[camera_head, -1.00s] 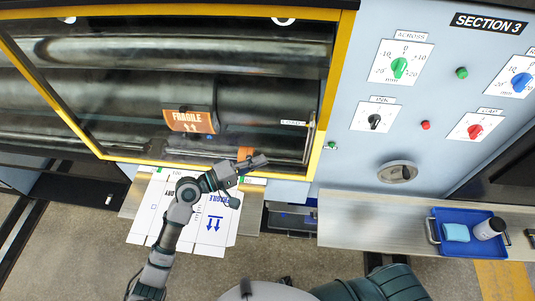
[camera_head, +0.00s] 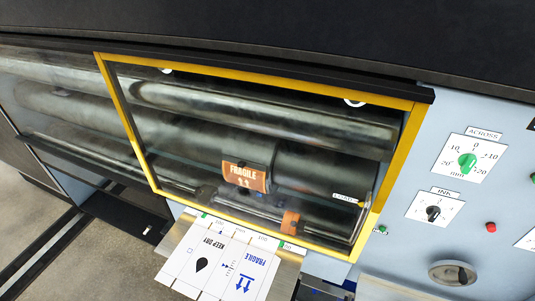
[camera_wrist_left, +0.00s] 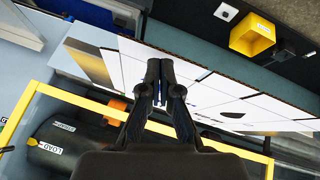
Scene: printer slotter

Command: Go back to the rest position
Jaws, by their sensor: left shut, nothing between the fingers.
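My left gripper (camera_wrist_left: 162,85) shows in the left wrist view with its two dark fingers together and nothing between them. Past the fingers is a white printed sheet (camera_wrist_left: 200,90), and the machine's yellow-framed window is at lower left. In the head view neither gripper shows. The machine's yellow window frame (camera_head: 262,228) appears closed over the rollers. The white sheet (camera_head: 218,262), printed with FRAGILE and KEEP DRY, lies on a metal tray (camera_head: 284,282) below the window.
An orange FRAGILE plate (camera_head: 244,176) sits on a roller behind the window. A panel with a green knob (camera_head: 467,160), a black INK knob (camera_head: 432,212) and a red button (camera_head: 491,227) is at right. A yellow box (camera_wrist_left: 252,36) shows in the wrist view.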

